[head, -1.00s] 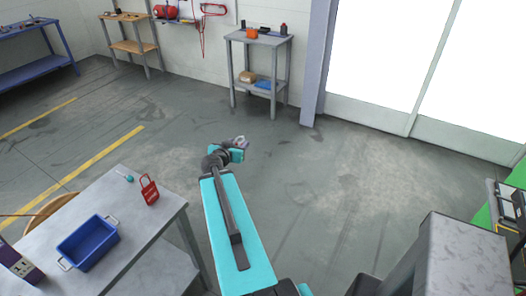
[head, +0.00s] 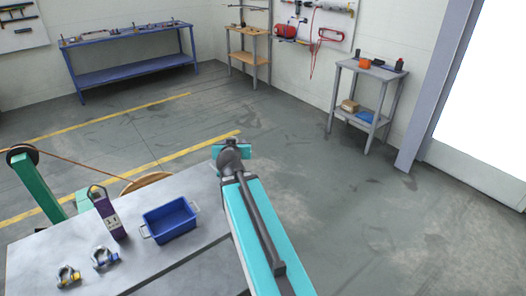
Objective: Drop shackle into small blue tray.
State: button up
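The small blue tray (head: 170,222) with wire handles sits on the grey table, and its inside looks empty. Two shackles lie on the table to its left: one with a blue pin (head: 105,257) and one with a yellow pin (head: 68,275). My gripper (head: 232,148) is at the end of my teal arm, above and to the right of the tray in the picture. It is seen from behind, so its fingertips and anything between them are hidden.
A green post with a wheel (head: 38,185) and a wooden reel (head: 147,181) stand behind. Floor beyond my arm is clear.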

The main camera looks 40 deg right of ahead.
jog(key=w+a+r+n+t+y, duration=0.1)
jog(key=w+a+r+n+y, duration=0.1)
jog(key=a, duration=0.8)
jog(key=w+a+r+n+t+y+b, duration=0.1)
jog(key=a+r, duration=0.4)
jog(key=a, duration=0.5)
jog(key=w+a+r+n+y+b, duration=0.1)
jog(key=w+a+r+n+y, duration=0.3)
jog(key=a, duration=0.7)
jog(key=shift+w+t+y, duration=0.4)
jog(key=shift+w+y, duration=0.1)
jog(key=shift+y, duration=0.1)
